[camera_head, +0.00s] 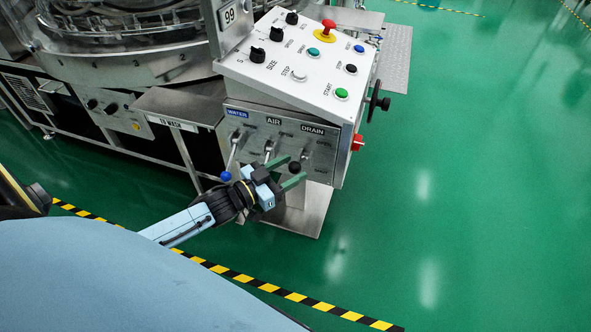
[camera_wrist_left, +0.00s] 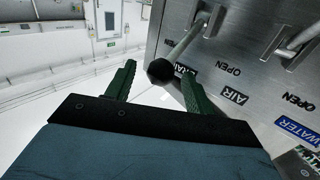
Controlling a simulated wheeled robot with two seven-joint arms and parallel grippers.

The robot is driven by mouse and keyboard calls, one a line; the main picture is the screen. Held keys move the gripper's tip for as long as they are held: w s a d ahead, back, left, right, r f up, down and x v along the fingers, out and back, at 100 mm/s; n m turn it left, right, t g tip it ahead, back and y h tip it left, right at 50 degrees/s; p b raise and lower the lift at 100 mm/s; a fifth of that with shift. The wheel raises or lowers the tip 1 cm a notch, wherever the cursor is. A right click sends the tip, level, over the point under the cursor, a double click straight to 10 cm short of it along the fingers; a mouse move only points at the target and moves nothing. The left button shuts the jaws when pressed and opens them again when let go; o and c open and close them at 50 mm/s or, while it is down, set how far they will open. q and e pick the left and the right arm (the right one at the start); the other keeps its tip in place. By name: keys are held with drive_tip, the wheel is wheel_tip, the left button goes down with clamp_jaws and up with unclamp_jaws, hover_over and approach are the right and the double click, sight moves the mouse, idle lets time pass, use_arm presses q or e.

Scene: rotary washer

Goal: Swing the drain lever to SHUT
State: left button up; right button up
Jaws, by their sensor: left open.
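The drain lever is a metal rod with a black ball knob (camera_head: 295,167), under the DRAIN label on the front panel of the console. Its rod hangs down from the panel and tilts a little left in the head view. My left gripper (camera_head: 292,169) is open, with its green fingers on either side of the knob. In the left wrist view the knob (camera_wrist_left: 160,71) lies between the two fingertips (camera_wrist_left: 157,76), close to the right finger; contact cannot be told. My right gripper is not in view.
The water lever (camera_head: 226,176) with a blue knob hangs at the left of the panel. A red switch (camera_head: 357,142) juts from the console's right side. Green floor (camera_head: 450,200) is clear to the right.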

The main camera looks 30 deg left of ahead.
use_arm(q)
drive_tip(key=shift+x, duration=1.1)
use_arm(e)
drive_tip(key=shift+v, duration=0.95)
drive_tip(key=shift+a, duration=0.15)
use_arm(q)
clamp_jaws()
